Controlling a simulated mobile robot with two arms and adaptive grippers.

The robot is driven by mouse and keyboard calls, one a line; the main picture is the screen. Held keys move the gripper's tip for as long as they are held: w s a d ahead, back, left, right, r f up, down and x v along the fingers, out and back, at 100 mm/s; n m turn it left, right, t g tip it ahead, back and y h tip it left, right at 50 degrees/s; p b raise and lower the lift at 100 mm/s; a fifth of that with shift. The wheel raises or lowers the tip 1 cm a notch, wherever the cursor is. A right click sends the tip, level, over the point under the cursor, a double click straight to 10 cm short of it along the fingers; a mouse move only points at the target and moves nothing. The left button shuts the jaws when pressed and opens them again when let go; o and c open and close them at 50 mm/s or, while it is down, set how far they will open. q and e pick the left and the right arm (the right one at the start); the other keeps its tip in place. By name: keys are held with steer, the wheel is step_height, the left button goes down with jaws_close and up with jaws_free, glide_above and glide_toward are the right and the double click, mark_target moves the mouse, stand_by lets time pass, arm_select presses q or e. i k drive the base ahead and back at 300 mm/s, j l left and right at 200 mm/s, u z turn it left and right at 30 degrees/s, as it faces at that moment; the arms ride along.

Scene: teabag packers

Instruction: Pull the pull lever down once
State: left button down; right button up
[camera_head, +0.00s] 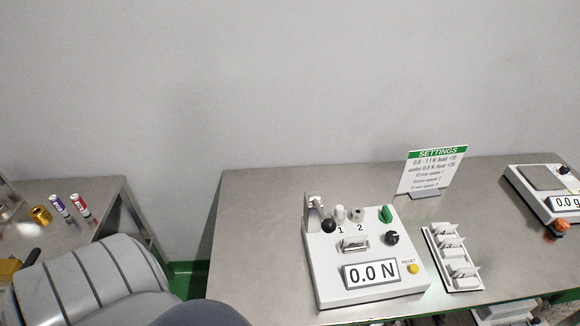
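The test device (375,296) is a white box on the metal table, and its display reads 0.0 N. A pale upright bracket (314,206) stands at its back left corner. A black ball knob (327,226) sits just in front of the bracket; it looks like the end of the pull lever, but its arm is hard to make out. Two small pale knobs near the labels 1 and 2, a green knob (385,214), a black dial (391,238) and a yellow reset button (413,268) are also on the box. Neither gripper is in view.
A rack with several white pieces (456,265) stands right of the device. A settings sign (431,170) stands behind it, and a scale (541,180) is at the far right. The table's left part is clear. A gap separates it from a side table (100,191).

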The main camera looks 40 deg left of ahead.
mark_target(328, 225)
steer(key=k+j+z, duration=0.25)
steer(key=j, duration=0.4)
steer(key=k+j+z, duration=0.2)
steer(key=k+j, duration=0.25)
steer(key=k+j+z, duration=0.25)
steer(key=k+j, duration=0.2)
steer(key=j, duration=0.15)
